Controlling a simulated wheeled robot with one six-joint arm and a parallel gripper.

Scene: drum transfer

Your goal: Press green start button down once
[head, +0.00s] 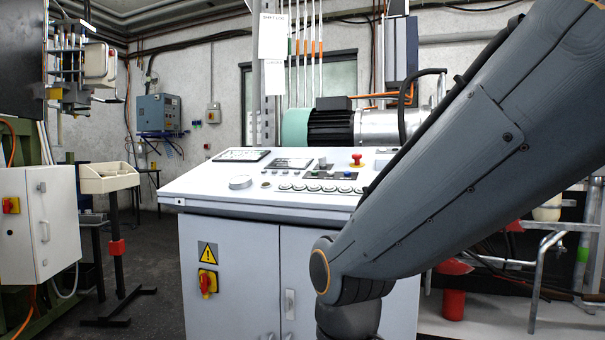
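The control console (220,172) stands in the middle of the head view, with a sloped light-grey top. A row of small round buttons (314,188) runs along the lower right part of that top. A red mushroom button (357,160) on a yellow base sits at its upper right. I cannot pick out a green start button for certain at this size. My arm crosses the right side of the view and bends down in front of the console, hiding its right end. My gripper is outside the picture, so its state and its distance from the buttons do not show.
The console front has two doors, a warning sign (207,252) and a red rotary switch (207,282). A white cabinet (30,225) and a cream tray on a stand (107,178) are at the left. A motor (330,128) is behind the console.

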